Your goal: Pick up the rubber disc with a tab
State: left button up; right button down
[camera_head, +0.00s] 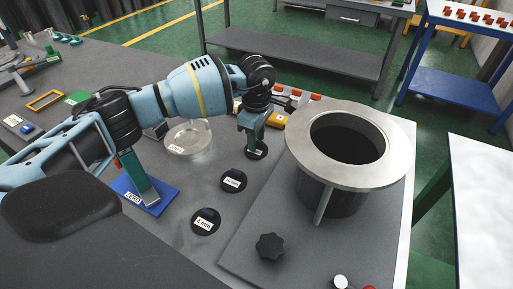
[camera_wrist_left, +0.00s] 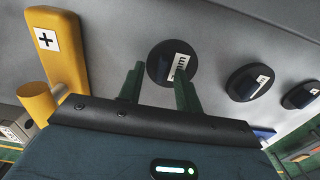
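Three black discs with white labels lie in a row on the grey table: a near one (camera_head: 205,221), a middle one (camera_head: 233,180) and a far one (camera_head: 256,149). My left gripper (camera_head: 252,138) points down at the far disc and partly covers it. In the left wrist view, its green fingers (camera_wrist_left: 160,78) stand apart, with the far disc (camera_wrist_left: 165,55) beyond and between their tips. I cannot tell whether they touch it. The other two discs (camera_wrist_left: 250,82) (camera_wrist_left: 301,95) show to the right there. The tab is too small to make out. My right gripper is not in view.
A large flanged cylinder (camera_head: 286,155) stands right of the discs, with a black knob (camera_head: 270,247) in front. A clear round dish (camera_head: 188,139) and a blue plate (camera_head: 165,196) lie left. A yellow part (camera_wrist_left: 66,50) is near the left gripper.

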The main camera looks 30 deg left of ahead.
pick_arm(q)
jog(key=shift+c, duration=0.2)
grip_shut()
jog(key=shift+r, duration=0.15)
jog(key=shift+r, duration=0.55)
notch_tip(320, 180, up, 2)
jog(key=shift+r, duration=0.1)
jog(key=s, duration=0.5)
jog(key=s+a+r, duration=0.1)
jog(key=s, duration=0.4)
jog(key=s+a+b, duration=0.1)
jog(key=s, duration=0.4)
jog(key=shift+s+a+r, duration=0.2)
jog(key=shift+s+a, duration=0.05)
jog(key=shift+s, duration=0.15)
